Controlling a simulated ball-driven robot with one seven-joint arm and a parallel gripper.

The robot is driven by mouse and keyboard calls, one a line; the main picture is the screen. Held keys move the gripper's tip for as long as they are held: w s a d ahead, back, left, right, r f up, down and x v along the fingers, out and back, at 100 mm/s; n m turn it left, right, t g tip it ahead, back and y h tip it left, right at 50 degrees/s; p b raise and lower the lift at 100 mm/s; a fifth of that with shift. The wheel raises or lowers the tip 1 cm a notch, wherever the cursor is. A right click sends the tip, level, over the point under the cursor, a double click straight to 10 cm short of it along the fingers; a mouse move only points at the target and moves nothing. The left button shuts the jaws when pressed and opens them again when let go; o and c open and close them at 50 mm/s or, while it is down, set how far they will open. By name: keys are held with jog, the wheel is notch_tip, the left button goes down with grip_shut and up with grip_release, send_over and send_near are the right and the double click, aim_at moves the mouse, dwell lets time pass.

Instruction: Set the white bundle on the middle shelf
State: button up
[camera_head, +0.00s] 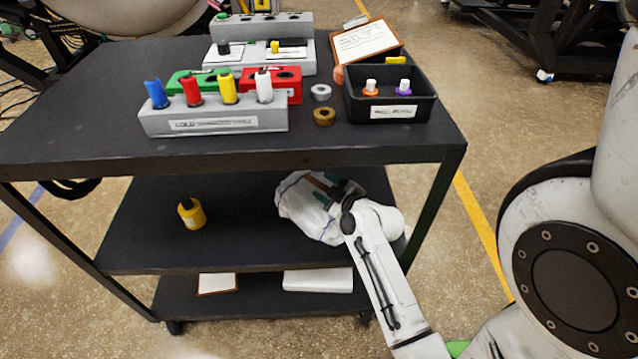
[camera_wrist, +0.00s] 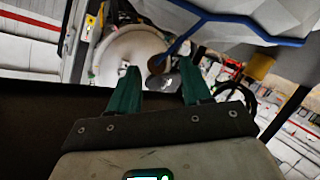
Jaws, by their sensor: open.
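The white bundle (camera_head: 296,203), a rumpled cloth with blue lines, rests on the middle shelf (camera_head: 245,250) of the black cart, near its right side. My gripper (camera_head: 326,188) is at the bundle's right side, its green fingers overlapping the bundle in the head view. In the wrist view the gripper (camera_wrist: 158,85) has its two fingers spread, with no cloth seen between them. The bundle's white cloth with a blue edge (camera_wrist: 265,12) fills the top right there. I cannot tell whether a finger touches the cloth.
A yellow container (camera_head: 191,213) stands left on the middle shelf, with bare shelf between. The cart's top (camera_head: 80,125) overhangs it, carrying a grey rack (camera_head: 215,122) and a black bin (camera_head: 390,110). A cart leg (camera_head: 436,205) stands close right of my arm. A white block (camera_head: 318,279) lies below.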

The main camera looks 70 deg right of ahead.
jog(key=v, duration=0.7)
jog(key=shift+s+a, duration=0.25)
jog(key=w+a+f+g+y, duration=0.1)
jog(key=w+a+f+y, duration=0.15)
jog(key=a, duration=0.35)
jog(key=w+a+f+n+g+y, duration=0.1)
jog(key=a+g+y, duration=0.15)
jog(key=a, duration=0.25)
jog(key=w+a+f+g+y, duration=0.1)
jog(key=a+f+y, duration=0.15)
jog(key=a, duration=0.35)
jog(key=s+a+m+g, duration=0.1)
jog(key=s+a+g, duration=0.5)
jog(key=s+a, duration=0.1)
jog(key=shift+s+a+r+y, duration=0.2)
jog(key=shift+a+y, duration=0.15)
jog(key=shift+a, duration=0.35)
